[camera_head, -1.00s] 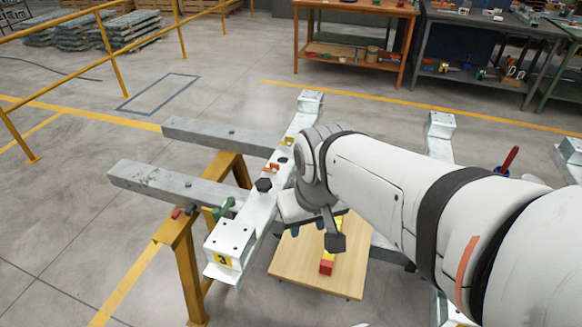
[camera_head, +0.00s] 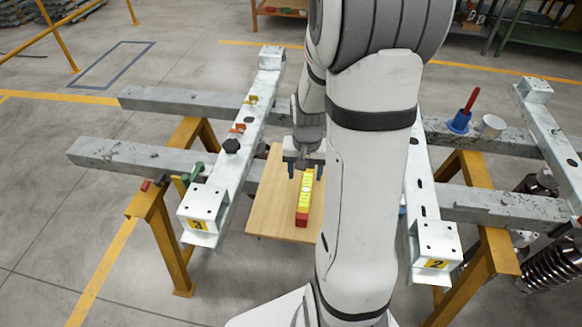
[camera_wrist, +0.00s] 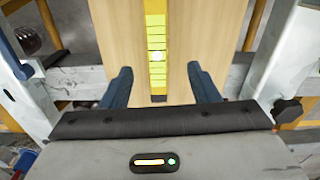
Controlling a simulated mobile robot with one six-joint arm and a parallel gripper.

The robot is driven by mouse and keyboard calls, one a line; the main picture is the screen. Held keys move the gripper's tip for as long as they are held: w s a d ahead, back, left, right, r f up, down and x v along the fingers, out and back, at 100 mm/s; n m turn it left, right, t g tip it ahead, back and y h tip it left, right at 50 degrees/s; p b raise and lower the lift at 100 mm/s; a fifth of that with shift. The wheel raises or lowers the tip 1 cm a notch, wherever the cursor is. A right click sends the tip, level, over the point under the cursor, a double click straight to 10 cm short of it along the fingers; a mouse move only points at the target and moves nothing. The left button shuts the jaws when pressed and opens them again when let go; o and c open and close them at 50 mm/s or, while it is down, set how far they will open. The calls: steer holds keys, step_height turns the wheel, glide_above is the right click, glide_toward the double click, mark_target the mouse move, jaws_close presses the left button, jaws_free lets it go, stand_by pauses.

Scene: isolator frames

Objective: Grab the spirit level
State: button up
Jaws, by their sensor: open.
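The spirit level (camera_head: 304,196) is a yellow bar with a red end, lying lengthwise on a wooden board between two pale steel beams. In the wrist view the yellow level (camera_wrist: 156,45) runs down the middle, its dark near end between my fingers. My gripper (camera_head: 305,172) is at the far end of the level in the head view. In the wrist view my gripper (camera_wrist: 158,84) has its two dark fingers apart, one on each side of the level, with gaps to it. Whether the fingers are down at its height is hard to tell.
The wooden board (camera_head: 268,206) is otherwise bare near the level. Steel beams stand left (camera_head: 215,185) and right (camera_head: 421,205) on yellow trestles. The left beam carries a black knob (camera_head: 231,146) and clamps. A blue-red tool (camera_head: 462,118) and white cup (camera_head: 491,126) stand at right.

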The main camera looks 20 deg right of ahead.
mark_target(306, 189)
steer(key=shift+m, duration=0.3)
steer(key=f, duration=0.2)
steer(key=d+f, duration=0.1)
steer(key=f, duration=0.2)
steer(key=shift+w+d, duration=0.2)
steer(key=shift+w+a+f, duration=0.1)
steer(key=shift+w+f, duration=0.1)
steer(key=shift+f, duration=1.15)
steer(key=shift+w+f, duration=0.15)
steer(key=shift+f, duration=1.2)
jaws_close()
